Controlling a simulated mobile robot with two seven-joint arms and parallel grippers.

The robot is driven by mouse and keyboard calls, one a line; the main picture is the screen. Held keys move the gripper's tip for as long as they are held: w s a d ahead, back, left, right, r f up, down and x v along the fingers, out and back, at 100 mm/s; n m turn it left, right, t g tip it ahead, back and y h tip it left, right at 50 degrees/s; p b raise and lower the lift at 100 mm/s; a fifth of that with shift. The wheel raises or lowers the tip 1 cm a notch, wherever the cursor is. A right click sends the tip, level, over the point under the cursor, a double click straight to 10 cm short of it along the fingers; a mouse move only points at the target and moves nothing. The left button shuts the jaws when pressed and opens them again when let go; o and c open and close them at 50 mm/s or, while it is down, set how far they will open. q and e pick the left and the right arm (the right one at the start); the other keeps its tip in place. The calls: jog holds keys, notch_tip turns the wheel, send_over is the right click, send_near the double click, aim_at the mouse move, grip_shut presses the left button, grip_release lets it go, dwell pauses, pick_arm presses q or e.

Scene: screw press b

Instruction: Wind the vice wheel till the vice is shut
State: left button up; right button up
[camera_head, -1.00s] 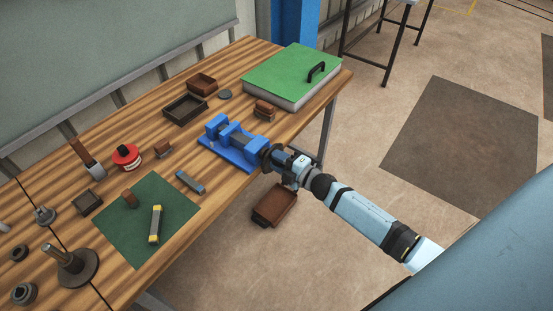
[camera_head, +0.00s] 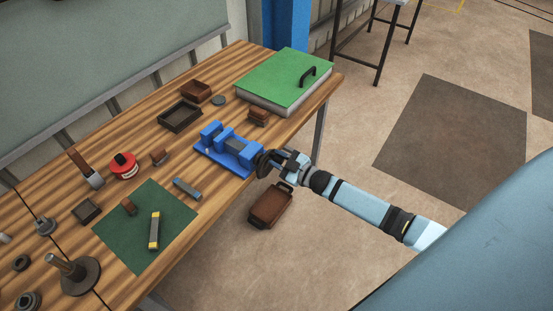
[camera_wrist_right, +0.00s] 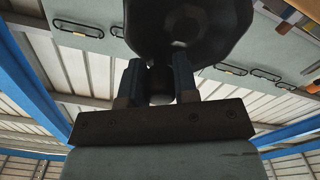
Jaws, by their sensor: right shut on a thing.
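The blue vice (camera_head: 215,157) sits at the front edge of the wooden bench in the head view. The dark round vice wheel (camera_head: 265,163) is at the vice's right end, over the bench edge. My right gripper (camera_head: 281,161) is at the wheel's outer side. In the right wrist view, the wheel (camera_wrist_right: 185,30) fills the top middle, and my right gripper's fingers (camera_wrist_right: 158,80) are shut on its dark handle (camera_wrist_right: 160,86). My left gripper is out of view.
A green-topped box (camera_head: 285,78) with a black handle stands behind the vice. A small brown block (camera_head: 258,116) and a dark tray (camera_head: 180,116) are near it. A grey bar (camera_head: 186,188) lies left of the vice. A brown bin (camera_head: 270,206) is below the bench edge.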

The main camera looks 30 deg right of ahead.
jog(key=shift+d+m, duration=0.15)
jog(key=shift+m, duration=0.35)
jog(key=shift+f, duration=0.1)
jog(key=o, duration=0.9)
jog(key=shift+b+v, duration=1.1)
jog(key=shift+v, duration=5.8)
jog(key=shift+w+f, duration=0.1)
